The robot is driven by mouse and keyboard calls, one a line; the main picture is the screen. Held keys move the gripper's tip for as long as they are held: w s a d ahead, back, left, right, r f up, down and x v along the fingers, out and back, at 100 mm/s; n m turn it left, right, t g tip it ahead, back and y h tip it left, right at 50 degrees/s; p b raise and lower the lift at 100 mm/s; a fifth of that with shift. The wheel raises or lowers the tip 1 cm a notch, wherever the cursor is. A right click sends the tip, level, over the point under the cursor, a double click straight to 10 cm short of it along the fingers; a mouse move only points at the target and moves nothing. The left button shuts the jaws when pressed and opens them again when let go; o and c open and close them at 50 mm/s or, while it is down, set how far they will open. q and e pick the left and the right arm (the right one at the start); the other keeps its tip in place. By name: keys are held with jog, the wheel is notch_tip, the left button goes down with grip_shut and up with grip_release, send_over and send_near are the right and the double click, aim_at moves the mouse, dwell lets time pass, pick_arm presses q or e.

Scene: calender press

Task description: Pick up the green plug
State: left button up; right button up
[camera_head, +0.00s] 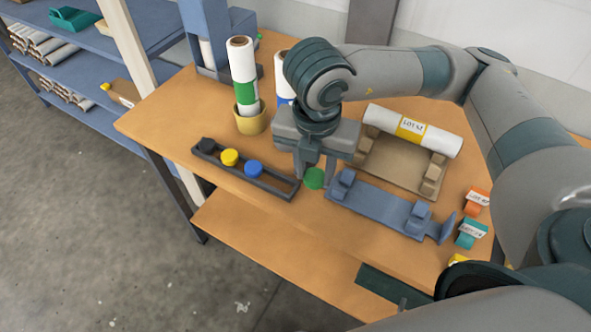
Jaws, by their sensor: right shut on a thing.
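The green plug (314,178) is a small round disc between the fingertips of my right gripper (314,172). The gripper points down and is shut on the plug. It is just right of the dark plug rack (272,188) and left of the blue cradle (375,207). I cannot tell whether the plug clears the table. The rack holds a black plug (207,145), a yellow plug (229,157) and a blue plug (254,169); its right end is empty. My left gripper is not in view.
A roll with a green band (243,75) stands in a yellow cup (250,121). Another roll (412,130), labelled, lies on a tan cradle (392,165). Orange (477,200) and teal (470,233) tagged blocks stand at the right. Shelves (85,55) are at the left.

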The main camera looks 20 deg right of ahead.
jog(key=shift+s+d+r, duration=0.25)
jog(key=shift+s+r, duration=0.05)
jog(key=shift+s, duration=0.15)
jog(key=shift+s+d+r, duration=0.1)
jog(key=shift+s+r, duration=0.1)
jog(key=shift+s, duration=0.05)
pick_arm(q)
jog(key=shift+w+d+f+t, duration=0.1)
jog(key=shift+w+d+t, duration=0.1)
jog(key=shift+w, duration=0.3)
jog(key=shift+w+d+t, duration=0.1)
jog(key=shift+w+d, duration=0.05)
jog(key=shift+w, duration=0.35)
pick_arm(e)
jog(key=shift+s+d+r, duration=0.15)
jog(key=shift+s, duration=0.05)
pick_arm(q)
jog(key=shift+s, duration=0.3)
pick_arm(e)
jog(key=shift+n, duration=0.3)
